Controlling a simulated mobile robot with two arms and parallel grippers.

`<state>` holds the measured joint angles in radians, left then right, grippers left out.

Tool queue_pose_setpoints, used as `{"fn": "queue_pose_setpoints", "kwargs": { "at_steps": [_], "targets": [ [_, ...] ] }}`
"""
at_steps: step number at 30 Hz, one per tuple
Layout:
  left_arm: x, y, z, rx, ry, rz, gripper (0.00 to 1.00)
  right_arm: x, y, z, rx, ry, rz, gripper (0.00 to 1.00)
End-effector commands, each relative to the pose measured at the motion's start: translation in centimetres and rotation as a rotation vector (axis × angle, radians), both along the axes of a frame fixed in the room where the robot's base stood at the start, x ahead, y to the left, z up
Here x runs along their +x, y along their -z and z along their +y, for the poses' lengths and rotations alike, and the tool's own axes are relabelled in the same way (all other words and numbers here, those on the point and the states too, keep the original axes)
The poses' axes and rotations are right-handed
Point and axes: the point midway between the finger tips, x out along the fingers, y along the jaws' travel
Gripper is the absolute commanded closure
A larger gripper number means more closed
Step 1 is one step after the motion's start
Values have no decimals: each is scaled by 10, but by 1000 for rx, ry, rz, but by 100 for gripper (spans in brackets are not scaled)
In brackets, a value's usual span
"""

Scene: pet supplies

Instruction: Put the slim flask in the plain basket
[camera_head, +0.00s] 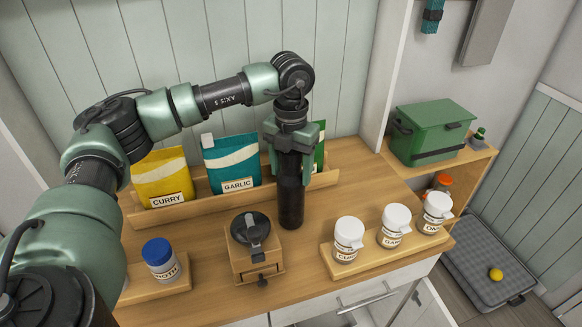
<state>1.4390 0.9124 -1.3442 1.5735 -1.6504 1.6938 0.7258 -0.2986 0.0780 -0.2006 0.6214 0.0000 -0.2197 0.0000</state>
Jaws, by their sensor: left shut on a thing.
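A slim dark flask (291,203) is upright over the wooden counter, in the middle of the head view. My left gripper (291,158) points down and is shut on the flask's upper part. The gripper hides the flask's top. I cannot tell whether the flask's base touches the counter or is slightly above it. No plain basket can be made out in this view. My right gripper is not in view.
Behind stands a rack with curry (162,178) and garlic (232,165) packets. A wooden grinder (256,262) is close in front of the flask. White-lidded jars (348,240) stand in a tray at right, a blue-lidded jar (160,260) at left. A green box (431,130) sits on the right shelf.

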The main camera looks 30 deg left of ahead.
Motion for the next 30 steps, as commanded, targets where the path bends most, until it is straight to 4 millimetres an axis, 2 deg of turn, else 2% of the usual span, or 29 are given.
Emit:
{"fn": "queue_pose_setpoints", "kwargs": {
  "at_steps": [6,7,9,20,21,26,30],
  "targets": [
    [0,3,0,0,0,-1,100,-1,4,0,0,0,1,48],
    [0,3,0,0,0,0,29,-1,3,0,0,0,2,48],
    [0,2,0,0,0,0,16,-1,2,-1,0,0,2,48],
    [0,-3,0,0,1,-1,16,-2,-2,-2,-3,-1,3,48],
    [1,-4,0,-1,0,-2,16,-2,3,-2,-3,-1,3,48],
    [1,-29,-1,-1,1,-6,16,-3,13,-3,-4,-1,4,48],
    [2,-61,-1,-1,1,-7,16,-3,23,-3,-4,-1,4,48]
  ]
}}
